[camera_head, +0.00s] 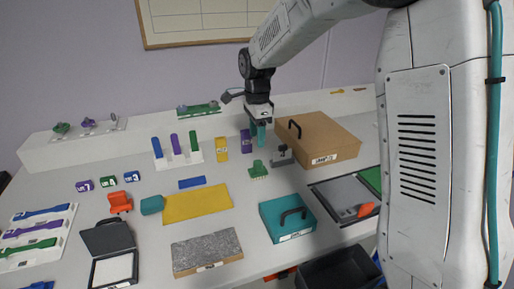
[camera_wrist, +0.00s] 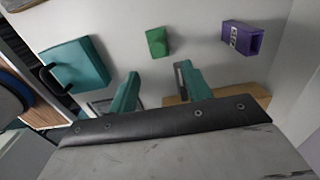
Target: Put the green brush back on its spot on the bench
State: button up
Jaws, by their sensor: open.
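The green brush (camera_head: 259,169) stands on the white bench, right of the yellow mat and left of the brown case in the head view. In the wrist view a green block-like shape (camera_wrist: 157,42), likely the brush, lies beyond the fingertips. My gripper (camera_head: 258,135) points down above the bench, behind and higher than the brush. Its two teal fingers (camera_wrist: 158,84) are spread apart with nothing between them. The brush is clear of both fingers. I cannot make out a marked spot for it.
A purple box (camera_head: 245,141) and yellow box (camera_head: 221,149) stand behind the brush. The brown case (camera_head: 335,142) and a small grey stand (camera_head: 284,157) are to its right. The teal case (camera_head: 287,219) is in front; the yellow mat (camera_head: 198,204) lies left.

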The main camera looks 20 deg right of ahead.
jog(key=s+d+r+n, duration=0.1)
jog(key=s+r+n, duration=0.35)
jog(key=s, duration=0.35)
jog(key=s+d+r+n, duration=0.1)
jog(key=s+r+n, duration=0.2)
jog(key=s+r, duration=0.4)
jog(key=s+d+f+n+t, duration=0.1)
jog(key=s+f+n, duration=0.2)
jog(key=s+n, duration=0.7)
jog(key=s, duration=1.1)
jog(key=shift+f, duration=0.15)
jog(key=shift+n, duration=0.25)
